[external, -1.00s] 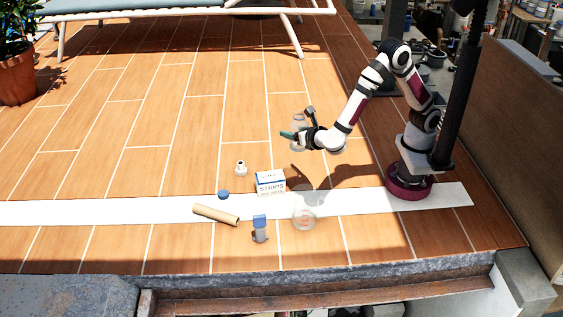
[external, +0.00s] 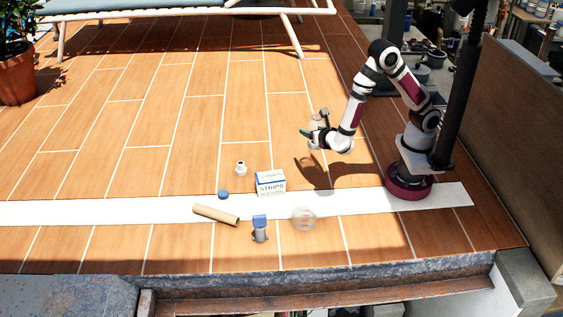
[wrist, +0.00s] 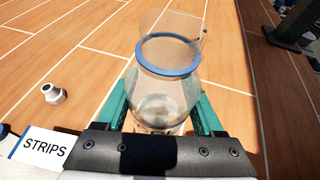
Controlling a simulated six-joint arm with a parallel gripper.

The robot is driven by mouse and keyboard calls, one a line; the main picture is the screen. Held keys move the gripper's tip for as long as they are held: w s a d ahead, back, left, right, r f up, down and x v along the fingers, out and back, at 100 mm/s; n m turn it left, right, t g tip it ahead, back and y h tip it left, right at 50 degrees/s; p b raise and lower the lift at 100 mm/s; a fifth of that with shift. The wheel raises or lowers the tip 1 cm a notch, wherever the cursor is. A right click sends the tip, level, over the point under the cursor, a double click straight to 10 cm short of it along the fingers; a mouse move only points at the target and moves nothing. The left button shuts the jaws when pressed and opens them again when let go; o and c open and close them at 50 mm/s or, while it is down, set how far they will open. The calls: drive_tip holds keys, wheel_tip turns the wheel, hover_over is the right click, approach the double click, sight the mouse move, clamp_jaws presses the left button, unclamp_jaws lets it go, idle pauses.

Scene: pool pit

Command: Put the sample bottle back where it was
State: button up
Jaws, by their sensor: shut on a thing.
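The sample bottle, a clear round-bodied bottle with a blue ring at its neck, is in the wrist view (wrist: 165,88) between the teal fingers of my gripper (wrist: 160,112). My gripper is shut on it. The bottle's mouth is open and its lower end is partly hidden by the gripper body. In the external view my gripper (external: 315,137) holds the bottle (external: 316,123) above the wooden deck, to the left of my base. The bottle looks roughly upright there, though small.
On or near the white strip (external: 120,211) are a STRIPS box (external: 270,185), a clear beaker-like vessel (external: 304,219), a cardboard tube (external: 216,215), a blue cap (external: 223,194) and a blue-topped item (external: 260,228). A white fitting (external: 241,169) stands behind.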

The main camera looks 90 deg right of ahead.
wheel_tip(320, 180, down, 12)
drive_tip(key=shift+r, duration=0.15)
idle(0.3)
drive_tip(key=o, duration=1.5)
